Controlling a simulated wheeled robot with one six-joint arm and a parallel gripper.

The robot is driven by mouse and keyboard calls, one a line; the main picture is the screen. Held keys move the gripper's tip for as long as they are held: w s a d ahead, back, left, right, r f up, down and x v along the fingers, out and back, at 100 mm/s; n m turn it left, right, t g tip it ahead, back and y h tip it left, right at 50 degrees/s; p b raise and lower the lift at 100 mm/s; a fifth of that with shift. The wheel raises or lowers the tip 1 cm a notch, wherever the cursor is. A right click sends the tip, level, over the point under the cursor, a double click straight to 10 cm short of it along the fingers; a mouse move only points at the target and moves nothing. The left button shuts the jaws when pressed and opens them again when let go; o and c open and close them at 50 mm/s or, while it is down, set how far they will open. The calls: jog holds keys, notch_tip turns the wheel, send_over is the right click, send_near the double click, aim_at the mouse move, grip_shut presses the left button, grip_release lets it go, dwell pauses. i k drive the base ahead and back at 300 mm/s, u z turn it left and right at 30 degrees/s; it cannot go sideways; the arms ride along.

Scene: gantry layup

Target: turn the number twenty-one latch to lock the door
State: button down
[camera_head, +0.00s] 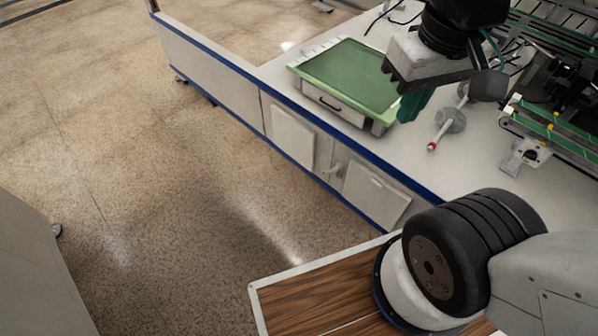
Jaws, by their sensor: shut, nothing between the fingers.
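My gripper (413,106) hangs at the upper right of the head view, above the white workbench (470,165). Its teal fingers look closed together, with nothing visible between them. Below the bench top, two pale cabinet doors show: a left door (292,136) and a right door (374,194). A small pale latch-like fitting (336,169) is on the front between them. No number is readable, so I cannot tell whether it is the number twenty-one latch or how it is turned. My gripper is above and to the right of this fitting, well apart from it.
A green-topped tray box (350,75) stands on the bench, left of my gripper. A grey rod with a red tip (443,128) lies right of it. Green-edged machinery (555,125) fills the right side. The speckled floor (180,200) before the bench is clear.

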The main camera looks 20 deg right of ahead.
aim_at(336, 169)
jog(key=u, duration=1.45)
jog(key=i, duration=1)
jog(key=z, duration=1.85)
